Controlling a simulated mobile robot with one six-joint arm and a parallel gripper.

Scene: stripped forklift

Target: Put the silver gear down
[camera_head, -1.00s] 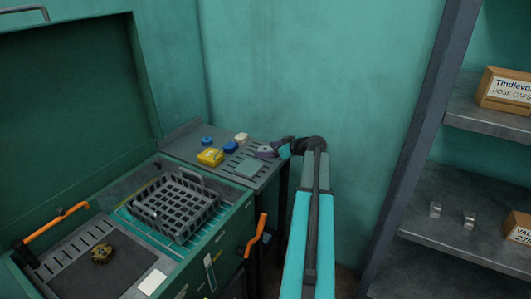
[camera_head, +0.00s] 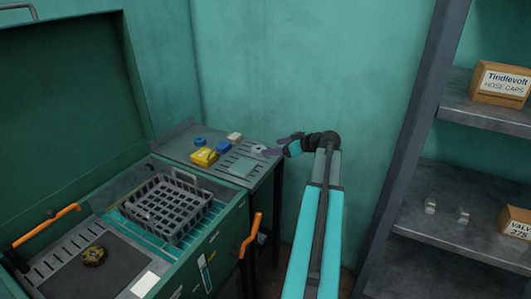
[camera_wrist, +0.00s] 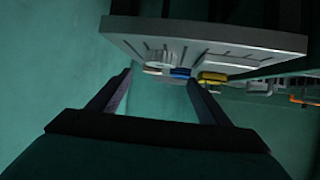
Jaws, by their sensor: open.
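A small pale grey piece, which looks like the silver gear (camera_head: 258,149), lies on the grey side table (camera_head: 187,146) near its right edge. It is too small to make out teeth. My gripper (camera_head: 274,145) is just to the right of it, apart from it, with the fingers spread and nothing between them. In the wrist view my open gripper (camera_wrist: 158,79) points at the table (camera_wrist: 230,35), which shows tilted across the top.
A dark basket (camera_head: 167,205) sits in the green chest at left. Shelves (camera_head: 455,190) stand at right.

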